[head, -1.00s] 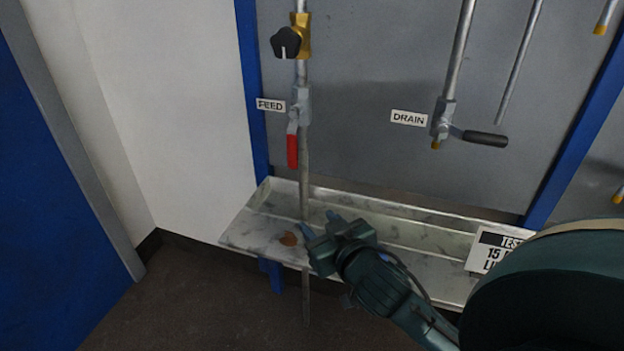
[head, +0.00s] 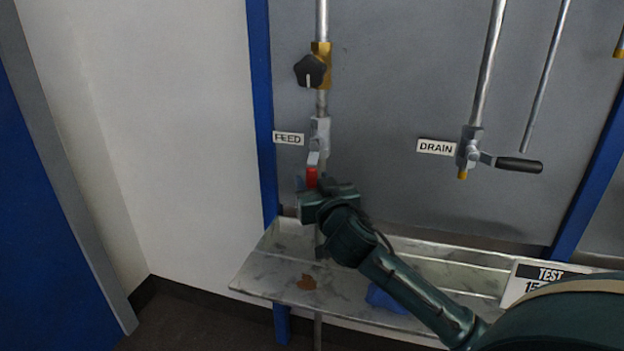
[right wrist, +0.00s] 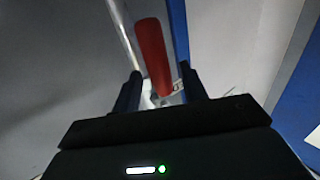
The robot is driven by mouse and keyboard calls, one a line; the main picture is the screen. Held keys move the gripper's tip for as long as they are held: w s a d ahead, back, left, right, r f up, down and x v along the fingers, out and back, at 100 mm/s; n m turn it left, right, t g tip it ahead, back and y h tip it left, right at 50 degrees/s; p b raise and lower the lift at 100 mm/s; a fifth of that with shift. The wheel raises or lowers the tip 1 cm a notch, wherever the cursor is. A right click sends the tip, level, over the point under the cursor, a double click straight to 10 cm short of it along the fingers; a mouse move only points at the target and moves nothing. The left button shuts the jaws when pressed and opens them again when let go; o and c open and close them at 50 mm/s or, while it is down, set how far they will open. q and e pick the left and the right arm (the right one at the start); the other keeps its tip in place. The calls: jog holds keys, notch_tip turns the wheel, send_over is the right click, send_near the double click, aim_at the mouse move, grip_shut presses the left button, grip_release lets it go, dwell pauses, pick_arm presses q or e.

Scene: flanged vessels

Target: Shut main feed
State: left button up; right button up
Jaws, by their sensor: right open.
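The feed valve (head: 320,131) sits on a vertical pipe beside the FEED label (head: 288,138). Its red lever handle (head: 312,177) hangs straight down along the pipe. My right gripper (head: 312,186) is at the lower part of this handle, which it partly hides in the head view. In the right wrist view the red handle (right wrist: 153,55) shows between the two dark fingers of the open gripper (right wrist: 160,74). Contact between fingers and handle cannot be told. My left gripper is not in view.
Above the feed valve is a brass valve with a black knob (head: 311,71). To the right, the drain valve (head: 469,147) has a black-gripped lever (head: 518,164) sticking out sideways. A metal tray (head: 262,277) with a brown stain and a blue object (head: 386,299) lies below.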

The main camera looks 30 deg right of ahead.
jog(key=shift+x, duration=0.85)
jog(key=shift+c, duration=0.2)
grip_shut()
